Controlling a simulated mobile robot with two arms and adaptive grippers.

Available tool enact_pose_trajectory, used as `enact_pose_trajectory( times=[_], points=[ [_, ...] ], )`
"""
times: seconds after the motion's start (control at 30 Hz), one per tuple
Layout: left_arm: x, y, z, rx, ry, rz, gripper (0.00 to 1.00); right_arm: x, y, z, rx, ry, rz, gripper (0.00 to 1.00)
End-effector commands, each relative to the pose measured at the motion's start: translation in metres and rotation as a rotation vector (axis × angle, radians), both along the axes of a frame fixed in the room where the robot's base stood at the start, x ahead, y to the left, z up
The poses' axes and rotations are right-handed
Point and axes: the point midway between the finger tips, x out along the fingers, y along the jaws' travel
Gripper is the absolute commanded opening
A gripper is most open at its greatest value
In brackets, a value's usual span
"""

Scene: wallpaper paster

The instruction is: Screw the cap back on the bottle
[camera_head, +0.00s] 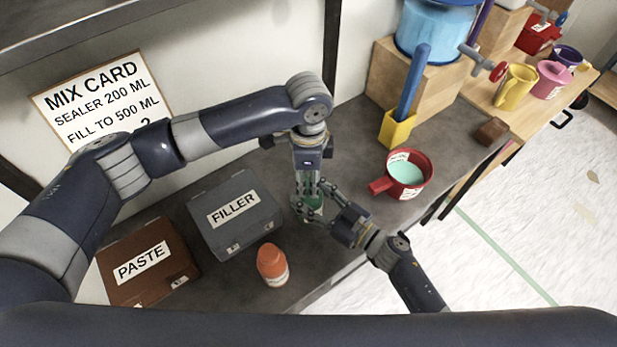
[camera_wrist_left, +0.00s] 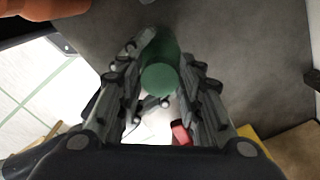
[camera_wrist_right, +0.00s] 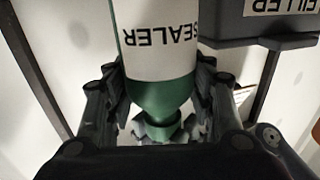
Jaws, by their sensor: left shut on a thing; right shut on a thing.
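The green bottle (camera_wrist_right: 160,92) has a white SEALER label and stands on the grey bench. My right gripper (camera_wrist_right: 155,95) is shut around its body from the side. The round green cap (camera_wrist_left: 160,78) is between the fingers of my left gripper (camera_wrist_left: 162,85), which reaches down from above. The cap is in line with the bottle neck, at its top; I cannot tell how tightly it sits. In the head view, my left gripper (camera_head: 308,190) and right gripper (camera_head: 335,212) meet at the bottle (camera_head: 312,208), which they mostly hide.
A grey FILLER box (camera_head: 236,212), a brown PASTE box (camera_head: 148,262) and an orange bottle (camera_head: 272,264) stand to the left. A red pot (camera_head: 405,176) with pale green liquid and a yellow holder (camera_head: 396,130) with a blue handle stand to the right. The bench's front edge is close.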

Motion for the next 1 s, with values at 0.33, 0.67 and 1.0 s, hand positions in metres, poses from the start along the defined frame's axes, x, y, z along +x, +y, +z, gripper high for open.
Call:
enact_pose_trajectory(
  times=[0.33, 0.67, 1.0],
  points=[
    [0.003, 0.000, 0.000, 0.001, -0.002, -0.439, 0.24, -0.001, 0.000, -0.001, -0.002, 0.001, 0.001, 0.00],
    [0.002, 0.000, 0.000, 0.001, -0.001, -0.436, 0.57, -0.001, 0.000, -0.001, -0.002, 0.001, 0.001, 0.00],
    [0.003, -0.001, 0.012, 0.000, -0.003, -0.435, 0.57, -0.001, 0.000, -0.001, -0.001, 0.002, 0.001, 0.00]
  ],
)
